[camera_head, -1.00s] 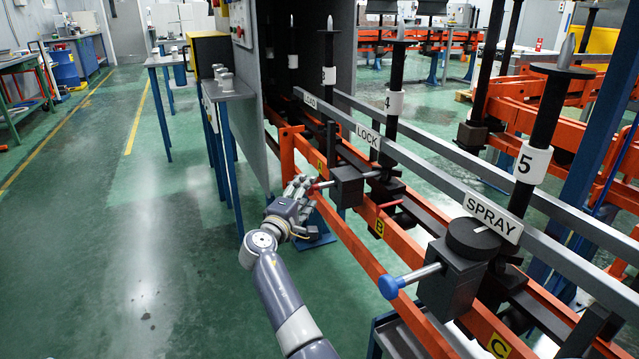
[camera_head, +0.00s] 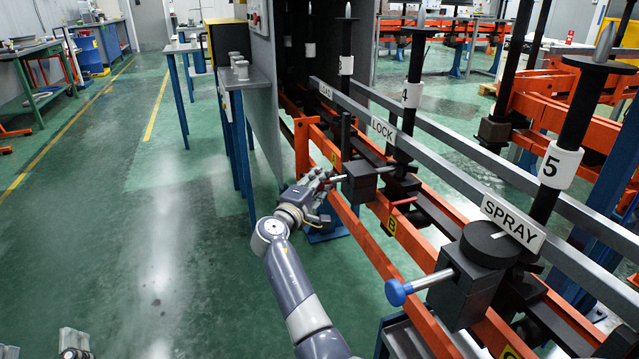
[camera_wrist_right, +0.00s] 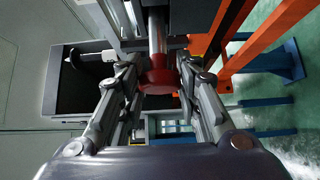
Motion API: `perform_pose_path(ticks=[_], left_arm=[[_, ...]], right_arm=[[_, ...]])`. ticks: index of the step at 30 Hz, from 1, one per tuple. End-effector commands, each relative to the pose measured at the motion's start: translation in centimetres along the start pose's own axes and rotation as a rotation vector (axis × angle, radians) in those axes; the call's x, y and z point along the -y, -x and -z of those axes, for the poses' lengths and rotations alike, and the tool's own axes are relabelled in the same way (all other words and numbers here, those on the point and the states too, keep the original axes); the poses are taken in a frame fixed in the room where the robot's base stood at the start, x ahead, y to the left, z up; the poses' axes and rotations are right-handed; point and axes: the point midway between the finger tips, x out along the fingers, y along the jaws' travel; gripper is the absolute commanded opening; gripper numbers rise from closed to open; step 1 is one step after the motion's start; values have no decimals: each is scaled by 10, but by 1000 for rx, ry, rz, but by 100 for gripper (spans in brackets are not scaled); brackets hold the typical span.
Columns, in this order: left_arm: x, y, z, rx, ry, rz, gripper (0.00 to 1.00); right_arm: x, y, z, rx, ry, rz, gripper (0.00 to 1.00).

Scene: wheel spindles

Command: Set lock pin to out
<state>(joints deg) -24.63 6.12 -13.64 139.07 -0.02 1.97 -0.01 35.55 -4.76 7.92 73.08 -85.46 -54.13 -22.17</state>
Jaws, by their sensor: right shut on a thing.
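The lock pin is a steel rod (camera_head: 339,179) coming out of a black block (camera_head: 362,184) below the LOCK sign (camera_head: 383,130). Its red knob (camera_wrist_right: 158,76) shows in the right wrist view, between the two fingers. My right gripper (camera_head: 322,179) is shut on the knob, and its fingers mostly hide the knob in the head view. A short length of rod shows between fingers and block. Grey fingertips of my left gripper (camera_head: 42,348) show apart at the bottom left edge; the rest of it is cut off.
The SPRAY station has a blue-knobbed pin (camera_head: 398,292) at the front right. Orange rails (camera_head: 352,228) and a grey bar (camera_head: 440,165) run alongside the block. A grey cabinet wall (camera_head: 268,120) and narrow table (camera_head: 245,78) stand behind. The green floor at left is open.

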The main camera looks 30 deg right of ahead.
Motion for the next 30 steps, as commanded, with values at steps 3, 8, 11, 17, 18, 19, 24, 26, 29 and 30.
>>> perform_pose_path(ticks=[3,8,11,17,18,19,24,26,29,30], left_arm=[[-1,1,9,-52,2,-1,60],[-3,3,30,-161,6,-6,60],[-4,4,37,-198,8,-8,60],[-4,4,40,-207,8,-8,60],[-4,4,40,-207,8,-8,60],[-4,4,40,-206,8,-8,60],[-4,4,39,-205,8,-8,60],[-4,4,39,-205,8,-8,60],[-4,4,39,-205,8,-8,60],[-4,4,39,-205,8,-8,60]], right_arm=[[2,6,7,-2,0,1,0],[2,19,20,-2,0,1,0],[1,23,23,0,-1,1,0],[1,25,25,-2,0,2,0],[1,25,25,-2,0,2,0],[1,25,25,-3,0,2,0],[1,25,25,-3,0,2,52],[1,25,25,-2,0,1,52],[1,24,24,-1,0,1,52],[1,24,24,-1,0,1,52]])
